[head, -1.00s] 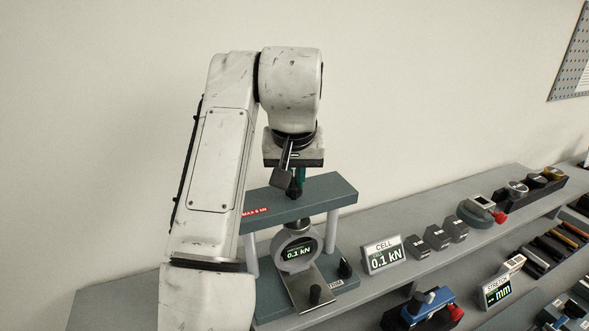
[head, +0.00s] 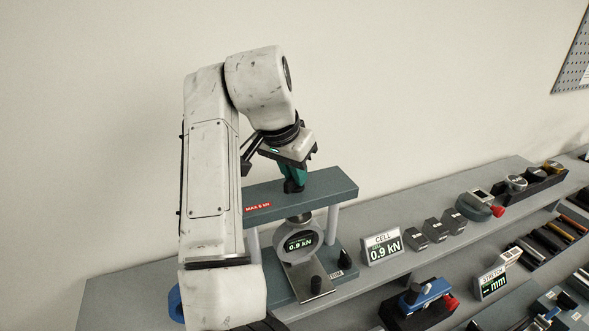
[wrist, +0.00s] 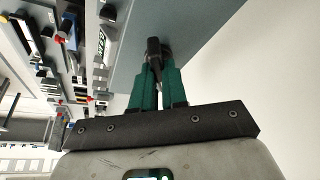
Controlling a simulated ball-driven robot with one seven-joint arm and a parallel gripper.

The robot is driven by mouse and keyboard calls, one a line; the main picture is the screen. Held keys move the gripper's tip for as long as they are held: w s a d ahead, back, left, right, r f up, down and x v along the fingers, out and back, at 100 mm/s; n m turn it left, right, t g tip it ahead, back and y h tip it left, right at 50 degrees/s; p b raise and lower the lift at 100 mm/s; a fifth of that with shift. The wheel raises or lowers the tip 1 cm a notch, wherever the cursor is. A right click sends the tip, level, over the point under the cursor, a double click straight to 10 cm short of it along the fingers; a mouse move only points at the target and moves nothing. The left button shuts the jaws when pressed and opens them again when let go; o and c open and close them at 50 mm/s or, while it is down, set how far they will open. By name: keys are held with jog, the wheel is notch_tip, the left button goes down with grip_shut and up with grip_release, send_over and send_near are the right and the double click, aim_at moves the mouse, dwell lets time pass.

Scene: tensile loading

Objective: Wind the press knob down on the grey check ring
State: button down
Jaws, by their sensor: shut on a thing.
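The press (head: 335,187) stands on the bench, with a grey-green crossbeam on pale posts. The grey check ring (head: 298,257) sits upright under the beam, its small screen reading 0.9 kN. My gripper (head: 293,184) is above the beam, tilted, with its green fingers shut on the press knob. The knob is mostly hidden by the fingers in the head view. In the wrist view the dark knob (wrist: 153,47) shows between the fingertips of my gripper (wrist: 155,68).
The CELL display (head: 382,247) right of the press reads 0.9 kN. Several dark blocks (head: 435,230) stand beyond it. A blue clamp-like tool (head: 425,296) with a red end lies on the lower level. The wall behind the press is bare.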

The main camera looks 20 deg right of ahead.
jog(key=shift+s+f, duration=0.1)
jog(key=shift+f, duration=0.25)
jog(key=c, duration=1.2)
grip_release()
jog(key=shift+r, duration=0.1)
jog(key=shift+o, duration=0.2)
jog(key=shift+r, duration=0.1)
jog(key=b+v, duration=0.1)
jog(key=v, duration=0.9)
jog(key=shift+r, duration=0.35)
jog(key=shift+a, duration=0.15)
